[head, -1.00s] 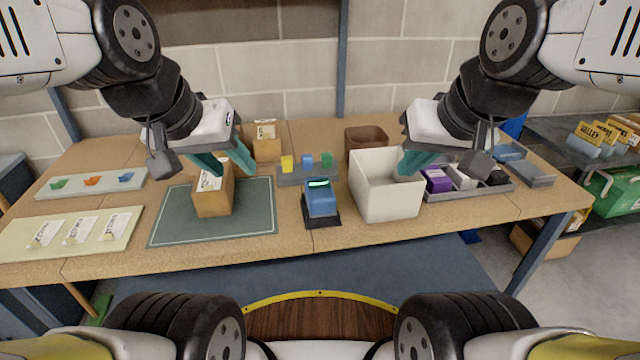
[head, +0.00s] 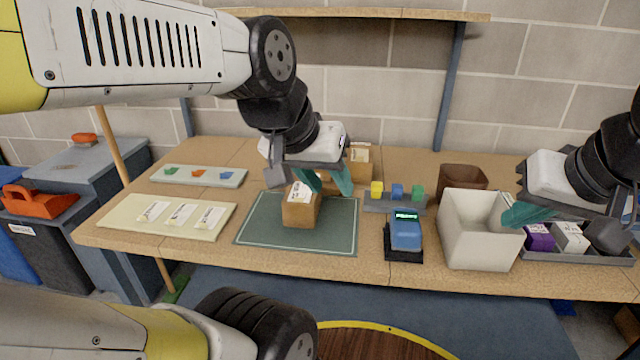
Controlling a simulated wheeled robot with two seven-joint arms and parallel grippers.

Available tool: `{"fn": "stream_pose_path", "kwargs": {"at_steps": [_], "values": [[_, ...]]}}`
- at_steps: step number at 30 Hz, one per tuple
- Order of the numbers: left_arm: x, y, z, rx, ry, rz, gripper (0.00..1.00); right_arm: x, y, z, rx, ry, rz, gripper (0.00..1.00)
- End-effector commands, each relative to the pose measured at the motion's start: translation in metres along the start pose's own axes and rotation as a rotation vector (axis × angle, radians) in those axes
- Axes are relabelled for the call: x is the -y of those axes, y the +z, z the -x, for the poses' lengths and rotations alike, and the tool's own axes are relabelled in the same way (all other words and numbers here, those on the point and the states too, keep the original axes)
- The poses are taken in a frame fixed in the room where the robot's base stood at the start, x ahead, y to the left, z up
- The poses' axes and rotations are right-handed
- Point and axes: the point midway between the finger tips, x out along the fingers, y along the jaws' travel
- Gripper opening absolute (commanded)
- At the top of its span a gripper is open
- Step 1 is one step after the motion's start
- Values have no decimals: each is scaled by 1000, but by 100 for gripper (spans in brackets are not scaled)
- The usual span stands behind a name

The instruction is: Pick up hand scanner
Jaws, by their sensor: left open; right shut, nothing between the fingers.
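The hand scanner (head: 405,233) is the blue device with a lit green display, seated in a black stand on the table, right of the green mat. My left gripper (head: 328,182) is open with teal fingers, just above and behind the cardboard box (head: 299,210), left of the scanner and apart from it. I cannot tell whether a finger touches the box. My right gripper (head: 510,216) is shut and empty, at the right side of the white bin (head: 478,250), right of the scanner.
The green mat (head: 340,235) lies under the box. Small coloured blocks stand in a grey holder (head: 395,206) behind the scanner. A brown bin (head: 463,177) stands behind the white bin. A tray (head: 590,255) holds small boxes at right. The table front before the scanner is clear.

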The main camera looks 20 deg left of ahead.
Motion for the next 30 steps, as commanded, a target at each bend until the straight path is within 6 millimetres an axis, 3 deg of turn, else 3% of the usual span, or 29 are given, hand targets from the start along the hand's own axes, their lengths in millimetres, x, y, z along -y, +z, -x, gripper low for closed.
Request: {"fn": "stream_pose_path", "kwargs": {"at_steps": [11,18,20,25,30], "values": [[0,0,0,0,0,0,41,0,0,0,0,0,0,0],[-1,-2,-1,7,4,3,87,0,0,0,0,0,0,0],[-2,-7,-4,21,12,11,87,0,0,0,0,0,0,0],[-11,-36,-29,119,47,62,87,0,0,0,0,0,0,0],[-26,-69,-75,252,50,131,87,0,0,0,0,0,0,0]]}}
